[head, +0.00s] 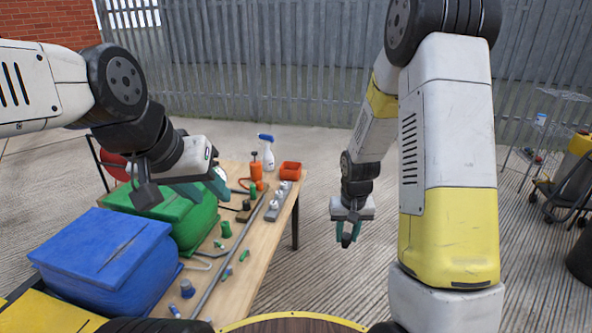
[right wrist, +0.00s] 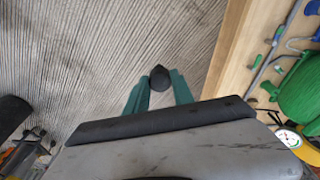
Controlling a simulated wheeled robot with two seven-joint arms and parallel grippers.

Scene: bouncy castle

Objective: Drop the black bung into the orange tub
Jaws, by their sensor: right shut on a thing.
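The black bung (right wrist: 160,78) is held between the green fingertips of my right gripper (right wrist: 158,90) in the right wrist view. In the head view the right gripper (head: 347,234) hangs over the concrete, to the right of the table, and the bung (head: 346,240) shows dark between its fingers. The orange tub (head: 290,171) stands at the far right corner of the table, left of and beyond the right gripper. My left gripper (head: 212,186) is above the left part of the table near the green box; its finger opening is not clear.
The wooden table (head: 232,287) holds a spray bottle (head: 266,150), an orange bottle (head: 256,171), a grey block with fittings (head: 279,201), a long pipe and small green parts. A green box (head: 180,222) and blue box (head: 105,250) are at left. Open concrete lies right of the table.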

